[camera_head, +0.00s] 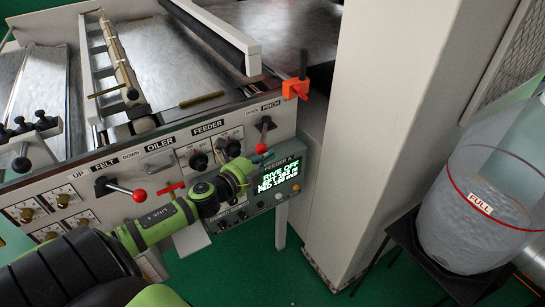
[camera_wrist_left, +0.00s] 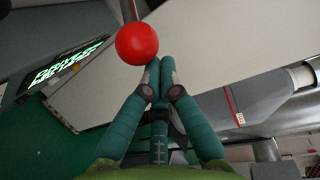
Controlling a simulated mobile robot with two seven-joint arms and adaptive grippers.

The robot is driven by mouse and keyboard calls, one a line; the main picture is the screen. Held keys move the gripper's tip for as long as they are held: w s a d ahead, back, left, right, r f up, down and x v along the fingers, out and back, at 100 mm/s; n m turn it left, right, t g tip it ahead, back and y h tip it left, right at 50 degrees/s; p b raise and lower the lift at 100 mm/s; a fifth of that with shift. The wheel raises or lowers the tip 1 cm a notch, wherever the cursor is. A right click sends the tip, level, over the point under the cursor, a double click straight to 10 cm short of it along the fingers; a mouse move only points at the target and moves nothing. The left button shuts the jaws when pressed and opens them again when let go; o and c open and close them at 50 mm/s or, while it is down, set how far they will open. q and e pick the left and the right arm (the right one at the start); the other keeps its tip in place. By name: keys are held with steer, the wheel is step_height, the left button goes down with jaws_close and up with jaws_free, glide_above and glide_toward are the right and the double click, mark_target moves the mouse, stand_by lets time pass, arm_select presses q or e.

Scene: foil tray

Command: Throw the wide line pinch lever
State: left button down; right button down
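The pinch lever (camera_head: 264,130) is on the control panel under the PINCH label, with its red ball knob (camera_head: 261,148) hanging at the lower end. In the left wrist view the red knob (camera_wrist_left: 137,43) shows large, its stem running up out of the frame. My left gripper (camera_head: 262,158) is just below the knob in the head view. In the wrist view its teal fingers (camera_wrist_left: 160,68) come together at the tips, with nothing seen between them. The knob is beside and just past the fingertips; whether they touch cannot be told. My right gripper is not in view.
Another red-knobbed lever (camera_head: 139,195) is at the FELT label, left of my forearm. A lit green display (camera_head: 279,177) is right behind my gripper. An orange clamp (camera_head: 295,88) is at the panel's top right corner. A pale column (camera_head: 370,130) stands to the right.

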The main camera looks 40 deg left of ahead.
arm_select(q)
steer(key=shift+a+r, duration=0.15)
steer(key=shift+a, duration=0.4)
steer(key=s+r, duration=0.1)
steer(key=s, duration=1.1)
steer(key=shift+a+r, duration=0.15)
